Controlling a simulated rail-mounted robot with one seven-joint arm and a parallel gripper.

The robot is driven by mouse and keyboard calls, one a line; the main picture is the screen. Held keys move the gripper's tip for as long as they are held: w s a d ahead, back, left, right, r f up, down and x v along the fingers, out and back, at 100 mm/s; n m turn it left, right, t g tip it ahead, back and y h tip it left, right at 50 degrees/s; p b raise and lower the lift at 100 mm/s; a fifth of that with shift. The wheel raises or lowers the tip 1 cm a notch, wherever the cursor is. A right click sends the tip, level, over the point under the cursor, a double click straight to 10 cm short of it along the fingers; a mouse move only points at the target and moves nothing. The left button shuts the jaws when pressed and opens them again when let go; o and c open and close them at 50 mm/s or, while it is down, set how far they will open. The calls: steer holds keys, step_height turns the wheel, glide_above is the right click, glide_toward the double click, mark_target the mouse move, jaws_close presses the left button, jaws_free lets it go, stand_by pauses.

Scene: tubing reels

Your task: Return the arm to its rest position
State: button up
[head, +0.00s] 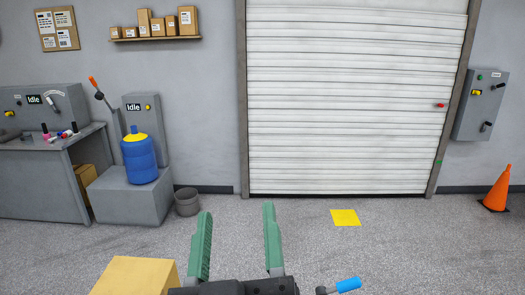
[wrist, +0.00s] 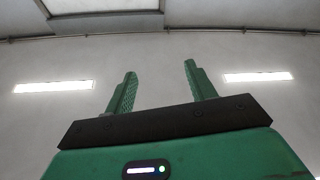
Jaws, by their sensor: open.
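My gripper (head: 237,215) shows at the bottom of the head view, its two green fingers apart and pointing up in the picture. Nothing is between the fingers. The wrist view also shows my gripper (wrist: 158,70) with fingers spread and empty, against a grey wall or ceiling with two lit strip lamps (wrist: 258,77). No object touches the fingers in either view.
A tan box (head: 135,277) and a blue-ended handle (head: 347,285) are near my gripper at the bottom. A closed shutter (head: 345,110), yellow floor square (head: 345,217) and orange cone (head: 497,190) lie beyond.

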steer(key=s+d+r+m+t+h, duration=0.2)
steer(key=s+d+r+m, duration=0.15)
steer(key=s+r, duration=0.25)
step_height(320, 180, up, 38)
steer(key=a+y+p, duration=0.1)
steer(key=p, duration=3.7)
steer(key=shift+f, duration=0.2)
